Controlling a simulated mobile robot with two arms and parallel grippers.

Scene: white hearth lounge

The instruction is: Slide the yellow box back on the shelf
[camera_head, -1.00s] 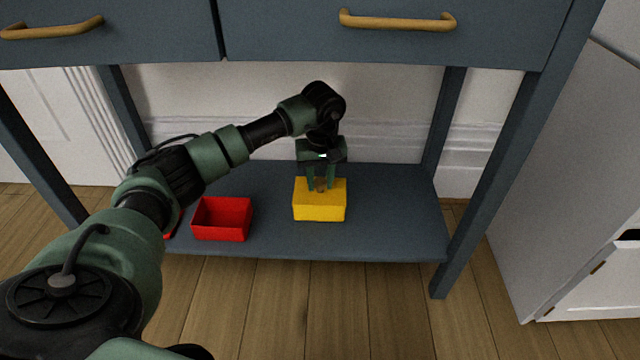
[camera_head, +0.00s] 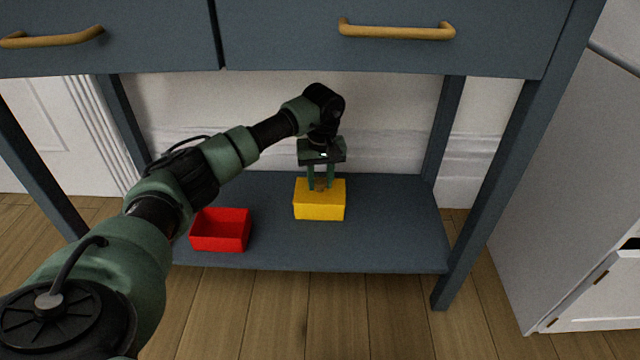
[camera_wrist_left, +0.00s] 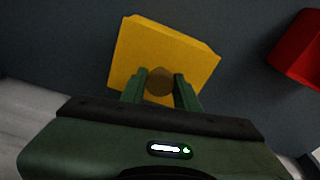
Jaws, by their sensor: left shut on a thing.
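The yellow box (camera_head: 319,207) sits on the blue-grey lower shelf (camera_head: 390,240), right of its middle and back from the front edge. A brown round knob (camera_wrist_left: 159,82) is on the box. My left gripper (camera_head: 319,187) points down at the box, with its two green fingers closed on either side of the knob. In the left wrist view the yellow box (camera_wrist_left: 165,45) lies just beyond the fingertips. My right gripper is in neither view.
A red open box (camera_head: 220,231) stands on the shelf to the left. Drawers with brass handles (camera_head: 397,31) overhang the shelf, and legs frame it. A white wall closes the back. A white cabinet (camera_head: 565,190) stands at the right. The shelf right of the yellow box is clear.

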